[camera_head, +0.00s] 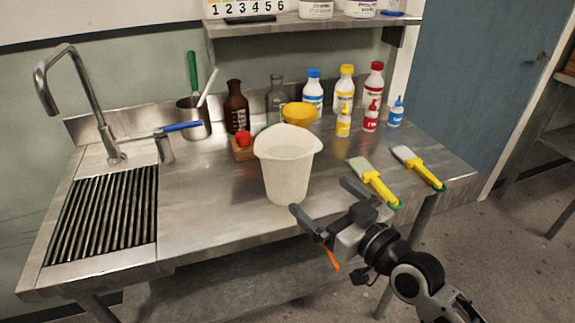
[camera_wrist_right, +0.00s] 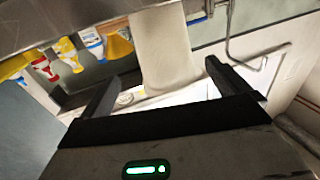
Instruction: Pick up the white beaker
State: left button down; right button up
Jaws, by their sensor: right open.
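The white beaker (camera_head: 286,165) stands upright on the steel counter (camera_head: 215,215), near its front edge, in the head view. It also shows in the right wrist view (camera_wrist_right: 167,45), upper middle, in line with the gap between the fingers. My right gripper (camera_head: 319,195) is open and empty, in front of and to the right of the beaker's lower part. Its two fingers point toward the beaker and do not appear to be around it. Whether a fingertip touches it I cannot tell. My left gripper is not in view.
Two yellow-handled brushes (camera_head: 374,183) (camera_head: 418,168) lie right of the beaker. Behind it are a yellow bowl (camera_head: 299,114), a brown bottle (camera_head: 236,108) and several capped bottles. A sink drainer (camera_head: 103,210) and tap (camera_head: 85,90) are at left. Counter left of the beaker is clear.

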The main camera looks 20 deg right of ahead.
aim_at(303, 180)
jog(key=x, duration=0.6)
jog(key=shift+w+p, duration=0.15)
jog(key=shift+p, duration=0.15)
jog(key=shift+a+f+p+x, duration=0.15)
jog(key=shift+f+p+x, duration=0.05)
jog(key=shift+x, duration=1.25)
jog(key=shift+a+f+p+x, duration=0.1)
jog(key=shift+f+p+x, duration=0.1)
jog(key=shift+x, duration=1.2)
jog(key=c, duration=1.3)
jog(key=shift+r, duration=0.15)
